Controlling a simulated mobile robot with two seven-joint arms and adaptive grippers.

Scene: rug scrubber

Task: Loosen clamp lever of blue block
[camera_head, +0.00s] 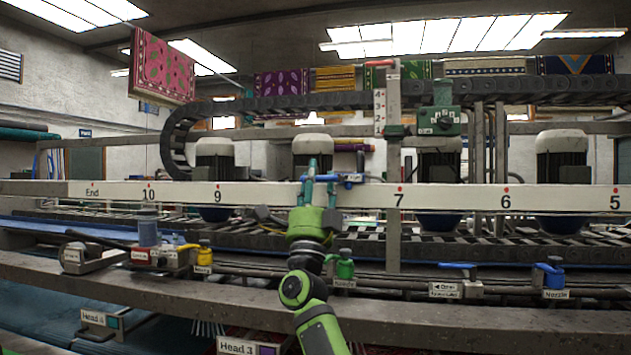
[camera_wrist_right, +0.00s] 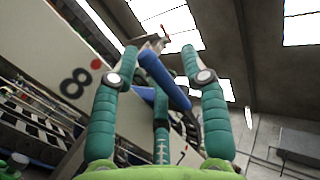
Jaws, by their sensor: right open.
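A blue piece (camera_head: 353,179) with a small pale label sits on the white numbered beam (camera_head: 450,196), between marks 9 and 7. My right gripper (camera_head: 317,178) is in front of the beam, just left of that piece, fingers pointing up. In the right wrist view my open right gripper (camera_wrist_right: 151,65) has its teal fingers spread. A blue bar (camera_wrist_right: 166,82), apparently the clamp lever, slants between them beside the beam's mark 8 (camera_wrist_right: 76,84). I cannot tell whether any finger touches it. The block behind is partly hidden by the fingers. My left gripper is out of view.
A lower rail carries a yellow valve (camera_head: 204,256), a green valve (camera_head: 345,268), a blue lever (camera_head: 457,266) and a blue nozzle valve (camera_head: 551,274). A grey post (camera_head: 393,235) rises right of my gripper. White-topped motors stand behind the beam.

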